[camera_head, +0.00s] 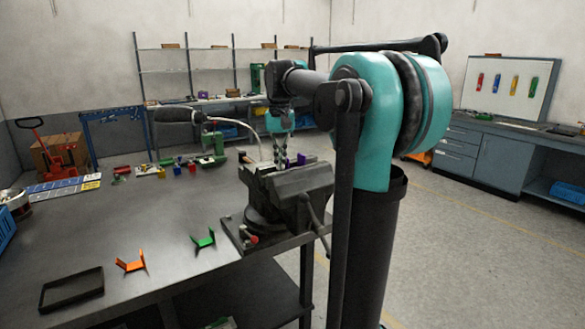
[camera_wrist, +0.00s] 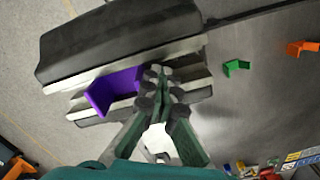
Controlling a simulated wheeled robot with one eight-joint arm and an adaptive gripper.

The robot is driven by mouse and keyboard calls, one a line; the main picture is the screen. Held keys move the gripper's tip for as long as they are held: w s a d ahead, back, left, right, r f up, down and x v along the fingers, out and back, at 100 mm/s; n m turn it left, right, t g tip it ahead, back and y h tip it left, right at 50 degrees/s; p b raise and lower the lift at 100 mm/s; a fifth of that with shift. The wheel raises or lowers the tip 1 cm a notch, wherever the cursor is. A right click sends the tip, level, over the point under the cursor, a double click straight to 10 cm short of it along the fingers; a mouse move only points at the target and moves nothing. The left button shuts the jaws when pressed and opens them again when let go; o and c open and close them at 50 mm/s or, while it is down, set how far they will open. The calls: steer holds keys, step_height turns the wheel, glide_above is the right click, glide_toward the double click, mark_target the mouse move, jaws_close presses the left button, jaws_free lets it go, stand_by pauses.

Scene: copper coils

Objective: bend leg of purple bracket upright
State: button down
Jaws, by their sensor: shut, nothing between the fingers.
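The purple bracket (camera_wrist: 115,90) is in the jaws of the vise (camera_wrist: 120,45), shown in the wrist view. Part of it stands up along one jaw and another part extends toward the near jaw. In the head view only a small bit of the purple bracket (camera_head: 301,159) shows above the vise (camera_head: 290,185). My gripper (camera_wrist: 157,75) is shut and empty, its fingertips over the vise jaws just right of the bracket. In the head view my gripper (camera_head: 280,160) points down at the vise. I cannot tell whether the fingers touch the bracket.
A green bracket (camera_head: 204,240) and an orange bracket (camera_head: 131,263) stand on the workbench (camera_head: 150,225) left of the vise. A black tray (camera_head: 71,289) lies near the front left. Small coloured parts (camera_head: 180,168) sit at the back. The bench middle is clear.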

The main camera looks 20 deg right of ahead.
stand_by(0.3)
step_height(320, 180, up, 7)
steer(key=shift+s+a, duration=0.15)
steer(key=shift+a, duration=0.3)
stand_by(0.8)
